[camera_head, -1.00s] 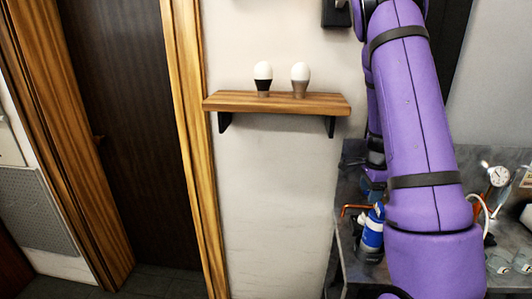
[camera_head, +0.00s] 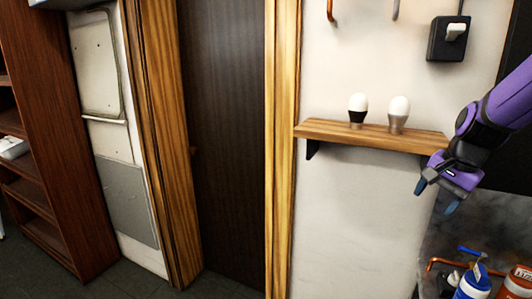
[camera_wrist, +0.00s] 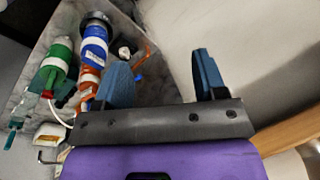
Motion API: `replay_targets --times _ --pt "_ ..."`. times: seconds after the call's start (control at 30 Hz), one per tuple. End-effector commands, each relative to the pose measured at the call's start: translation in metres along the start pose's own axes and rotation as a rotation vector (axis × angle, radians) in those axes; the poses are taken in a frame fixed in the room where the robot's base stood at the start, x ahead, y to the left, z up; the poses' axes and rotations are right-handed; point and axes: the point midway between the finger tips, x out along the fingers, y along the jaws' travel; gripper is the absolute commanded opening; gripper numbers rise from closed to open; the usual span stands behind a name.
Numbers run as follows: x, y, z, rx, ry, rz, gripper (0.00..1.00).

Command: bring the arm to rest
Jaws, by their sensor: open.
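My gripper (camera_head: 436,195) is at the right of the head view, at the end of my purple arm. It is in front of the right end of the wooden shelf. In the wrist view its two blue fingers (camera_wrist: 163,77) stand wide apart with nothing between them. The gripper is open and empty. Most of my arm is beyond the right edge of the head view.
A wooden shelf (camera_head: 330,131) holds a dark-based bulb (camera_head: 358,108) and a grey-based bulb (camera_head: 398,112). A grey worktop (camera_wrist: 150,95) carries blue (camera_wrist: 95,47), green (camera_wrist: 58,57) and orange-labelled bottles. A black wall box (camera_head: 449,38) hangs above. The floor by the dark door (camera_head: 222,140) is clear.

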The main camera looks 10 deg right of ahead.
Motion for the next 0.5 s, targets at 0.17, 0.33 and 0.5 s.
replay_targets --times 0.17,0.33,0.5 --pt "-0.038 -0.004 0.049 -0.249 0.033 -0.039 0.65" --pt "-0.067 0.003 0.092 -0.484 0.08 -0.056 0.65" --pt "-0.091 0.017 0.133 -0.713 0.144 -0.056 0.65"
